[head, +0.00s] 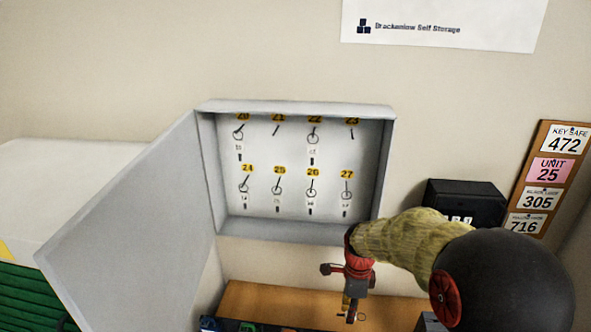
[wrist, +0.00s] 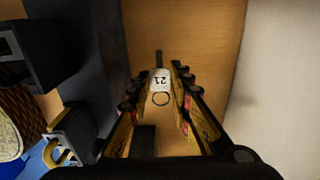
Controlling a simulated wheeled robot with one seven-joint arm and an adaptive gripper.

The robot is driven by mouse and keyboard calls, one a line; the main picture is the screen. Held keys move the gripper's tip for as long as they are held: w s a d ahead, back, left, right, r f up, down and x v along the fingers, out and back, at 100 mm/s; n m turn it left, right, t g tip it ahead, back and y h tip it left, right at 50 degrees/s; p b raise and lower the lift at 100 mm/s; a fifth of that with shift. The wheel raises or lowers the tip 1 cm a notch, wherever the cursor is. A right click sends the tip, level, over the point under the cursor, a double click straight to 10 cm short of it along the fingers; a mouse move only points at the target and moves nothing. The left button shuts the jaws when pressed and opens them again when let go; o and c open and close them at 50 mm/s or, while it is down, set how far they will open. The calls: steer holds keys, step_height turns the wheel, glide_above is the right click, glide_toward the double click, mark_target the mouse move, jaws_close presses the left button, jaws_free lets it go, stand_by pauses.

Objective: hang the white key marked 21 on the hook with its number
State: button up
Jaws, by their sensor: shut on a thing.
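The white key tag marked 21 (wrist: 160,80) is between the fingers of my gripper (wrist: 156,84) in the wrist view, its number upside down. A ring (wrist: 160,99) shows at one end and a dark key shaft (wrist: 159,57) at the other. In the head view my gripper (head: 350,304) points down below the key cabinet, over the wooden surface; the key is hard to make out there. Hook 21 (head: 276,131) is bare in the top row, under its yellow label (head: 278,118), between labels 20 and 22.
The grey cabinet (head: 300,234) is open, its door (head: 130,215) swung left. Hook 23 (head: 352,134) is also bare; the other hooks hold keys. A black box (head: 465,200) and a number board (head: 548,180) are at right. A wooden surface (head: 270,300) lies below.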

steer(key=shift+a+r+h, duration=0.25)
steer(key=shift+a+h, duration=0.05)
steer(key=shift+a, duration=0.15)
steer(key=s+a+r+n+t+h+p, duration=0.3)
steer(key=a+r+n+p, duration=0.5)
steer(key=a+r, duration=1)
steer(key=w+a+r+n+t+p, duration=0.1)
steer(key=r+n+t, duration=0.2)
steer(key=r, duration=0.6)
steer(key=w+a+r+n+t+p, duration=0.1)
steer(key=w+r+n+t+p, duration=0.1)
steer(key=r, duration=0.7)
steer(key=w+a+r+n+t+y+p, duration=0.1)
steer(key=r+n+t+p, duration=0.1)
steer(key=r+n+t, duration=0.3)
step_height(320, 180, up, 5)
steer(key=shift+w+f, duration=0.15)
steer(key=shift+w, duration=0.25)
